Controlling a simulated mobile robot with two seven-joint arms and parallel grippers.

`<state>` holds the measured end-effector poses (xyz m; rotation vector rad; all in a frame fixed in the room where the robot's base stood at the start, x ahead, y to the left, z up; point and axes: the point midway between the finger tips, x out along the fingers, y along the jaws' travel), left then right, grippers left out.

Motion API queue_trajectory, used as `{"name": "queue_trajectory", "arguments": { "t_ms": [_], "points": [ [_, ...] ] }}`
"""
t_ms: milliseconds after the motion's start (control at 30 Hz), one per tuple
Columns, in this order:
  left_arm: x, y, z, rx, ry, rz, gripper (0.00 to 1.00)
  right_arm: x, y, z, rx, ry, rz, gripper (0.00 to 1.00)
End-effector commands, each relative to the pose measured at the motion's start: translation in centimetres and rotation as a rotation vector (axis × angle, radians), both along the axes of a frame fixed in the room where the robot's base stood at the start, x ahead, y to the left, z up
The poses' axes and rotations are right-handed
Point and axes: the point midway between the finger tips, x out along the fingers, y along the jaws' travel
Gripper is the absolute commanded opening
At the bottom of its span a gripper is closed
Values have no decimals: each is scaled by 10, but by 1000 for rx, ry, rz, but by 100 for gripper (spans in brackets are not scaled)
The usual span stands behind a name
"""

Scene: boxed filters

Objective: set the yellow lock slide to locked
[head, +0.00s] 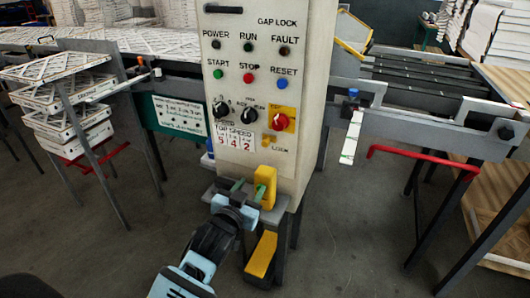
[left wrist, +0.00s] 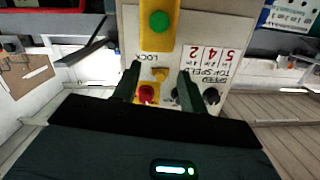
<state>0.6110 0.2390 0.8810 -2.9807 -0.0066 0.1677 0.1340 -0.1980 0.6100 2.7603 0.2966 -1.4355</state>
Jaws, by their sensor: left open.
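The small yellow lock slide (head: 267,140) is on the front of the grey control cabinet (head: 228,60), just below the red knob (head: 281,122) on its yellow plate and next to a LOCK label. In the left wrist view, which shows the panel upside down, the slide (left wrist: 160,74) appears between my fingertips, near the LOCK lettering. Whether it stands at locked is too small to tell. My left gripper (head: 248,188) is open and empty, below the slide in the head view, in front of the cabinet's lower part. I see no contact with the slide. My right gripper is not in view.
A yellow block (head: 266,184) stands beside my left fingers; in the wrist view a yellow housing has a green button (left wrist: 159,22). Black knobs (head: 249,115) and a speed card (head: 235,138) are beside the slide. A red rail (head: 420,157) and conveyor (head: 430,90) are at right.

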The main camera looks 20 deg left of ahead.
Motion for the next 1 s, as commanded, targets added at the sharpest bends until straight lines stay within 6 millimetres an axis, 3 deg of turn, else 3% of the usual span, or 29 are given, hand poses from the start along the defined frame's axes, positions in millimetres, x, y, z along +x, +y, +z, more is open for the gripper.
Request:
{"name": "queue_trajectory", "arguments": {
  "t_ms": [133, 300, 567, 1000],
  "points": [
    [29, 3, 38, 4, -75, 16, 43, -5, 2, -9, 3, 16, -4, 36],
    [40, 5, 58, 4, -110, 24, 43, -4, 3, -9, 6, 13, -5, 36],
    [44, 5, 59, 5, -111, 25, 43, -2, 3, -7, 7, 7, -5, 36],
    [98, 7, 59, 5, -111, 25, 43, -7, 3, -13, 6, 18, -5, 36]
  ]
}}
